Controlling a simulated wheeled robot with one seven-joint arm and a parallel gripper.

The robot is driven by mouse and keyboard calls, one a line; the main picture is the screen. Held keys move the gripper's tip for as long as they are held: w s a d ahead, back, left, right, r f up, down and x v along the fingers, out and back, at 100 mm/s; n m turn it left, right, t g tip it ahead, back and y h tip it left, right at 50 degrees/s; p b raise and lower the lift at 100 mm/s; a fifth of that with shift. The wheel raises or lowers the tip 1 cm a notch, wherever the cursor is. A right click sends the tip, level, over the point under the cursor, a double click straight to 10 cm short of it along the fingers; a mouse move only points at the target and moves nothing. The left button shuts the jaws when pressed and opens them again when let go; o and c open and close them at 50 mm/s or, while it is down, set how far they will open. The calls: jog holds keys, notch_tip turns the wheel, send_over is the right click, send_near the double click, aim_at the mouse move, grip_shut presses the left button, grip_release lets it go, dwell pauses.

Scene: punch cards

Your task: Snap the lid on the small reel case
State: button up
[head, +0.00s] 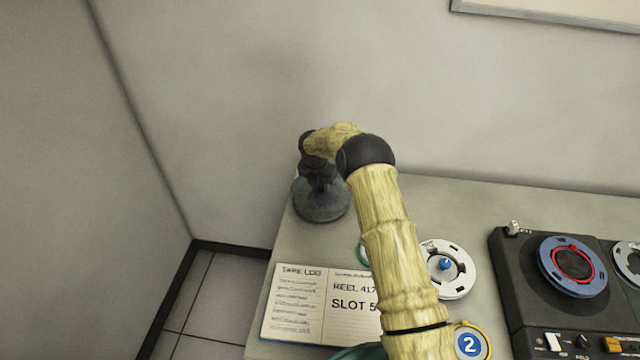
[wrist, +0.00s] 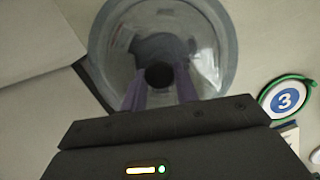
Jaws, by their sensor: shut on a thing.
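A clear, grey-tinted round lid (wrist: 228,50) with a dark knob (wrist: 159,76) fills the upper middle of the wrist view. My gripper (wrist: 160,90) has its purple fingers closed on the knob. In the head view the lid (head: 322,207) is at the back left corner of the table, under my dark gripper (head: 312,170). A dark grey shape shows through the lid; I cannot tell whether it is the small reel case, or whether the lid rests on anything.
An open tape log (head: 297,305) lies at the table's front left. A white reel (head: 462,280) with a blue hub, a yellow-ringed disc 2 (head: 470,344) and a green-ringed disc 3 (wrist: 287,100) lie near my arm. A tape deck (head: 515,300) stands right. Walls are close behind and left.

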aim_at(320, 187)
jog(key=shift+f, duration=0.4)
jog(key=shift+d+f+b, duration=0.1)
jog(key=shift+f+b, duration=0.05)
jog(key=shift+b, duration=0.15)
jog(key=shift+f, duration=0.1)
dwell(0.4)
jog(key=shift+f+b, duration=0.45)
jog(key=shift+f, duration=0.4)
jog(key=o, duration=1)
jog(key=shift+c, duration=0.2)
jog(key=shift+c, duration=1)
